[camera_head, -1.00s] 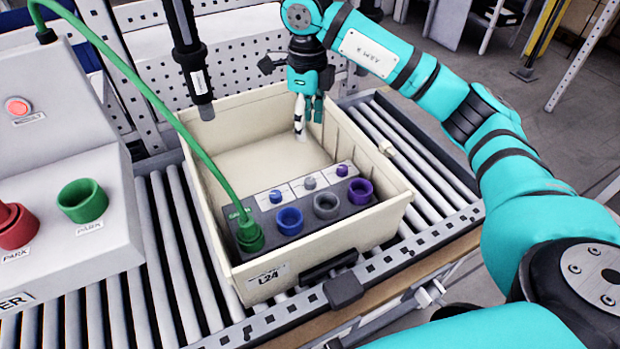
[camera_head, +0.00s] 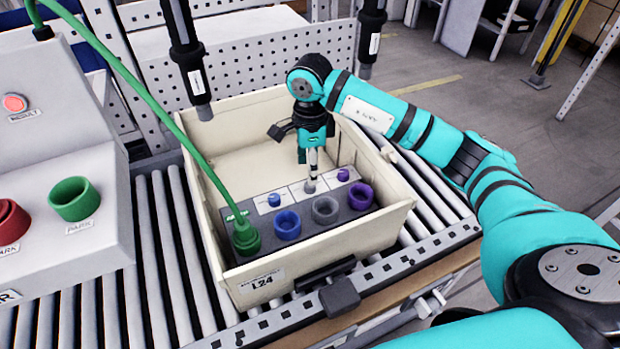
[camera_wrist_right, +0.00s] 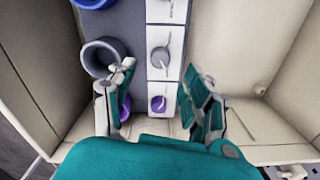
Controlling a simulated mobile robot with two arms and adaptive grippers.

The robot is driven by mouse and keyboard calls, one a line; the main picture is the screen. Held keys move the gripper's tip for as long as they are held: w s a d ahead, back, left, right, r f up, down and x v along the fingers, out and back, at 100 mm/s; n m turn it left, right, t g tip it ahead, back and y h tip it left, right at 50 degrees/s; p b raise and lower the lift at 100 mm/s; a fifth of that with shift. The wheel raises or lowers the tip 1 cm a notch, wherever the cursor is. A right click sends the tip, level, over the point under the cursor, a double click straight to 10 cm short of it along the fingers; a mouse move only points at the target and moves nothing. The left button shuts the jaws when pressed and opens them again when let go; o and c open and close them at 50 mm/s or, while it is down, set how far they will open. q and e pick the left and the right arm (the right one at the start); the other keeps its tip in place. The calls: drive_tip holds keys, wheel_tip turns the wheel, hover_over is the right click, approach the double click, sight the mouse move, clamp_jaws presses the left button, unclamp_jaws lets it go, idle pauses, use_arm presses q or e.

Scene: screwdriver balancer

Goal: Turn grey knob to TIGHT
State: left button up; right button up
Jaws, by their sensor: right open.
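The grey knob (camera_wrist_right: 159,60) sits on a white label in the middle of a row of three small knobs; a pointer line runs toward its upper right in the right wrist view, and I cannot read the label. In the head view the knob (camera_head: 310,187) is partly hidden by my right gripper. My right gripper (camera_head: 312,165) points down just above it, open and empty. In the right wrist view its fingers (camera_wrist_right: 157,78) are spread to either side, with the knob slightly beyond the tips. Contact with the knob cannot be made out. My left gripper is not in view.
The dark panel (camera_head: 262,222) lies in a cream crate (camera_head: 232,292). A blue knob (camera_head: 274,199) and a purple knob (camera_head: 343,175) flank the grey one. Blue, grey and purple sockets lie in front. A green cable plug (camera_head: 246,238) stands in the panel's left end. Black tools hang above.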

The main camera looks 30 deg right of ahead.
sight(310, 187)
drive_tip(key=shift+f, duration=2.75)
clamp_jaws()
drive_tip(key=shift+f+n+b, duration=0.1)
drive_tip(key=shift+n+b, duration=0.4)
drive_tip(key=shift+b, duration=0.05)
unclamp_jaws()
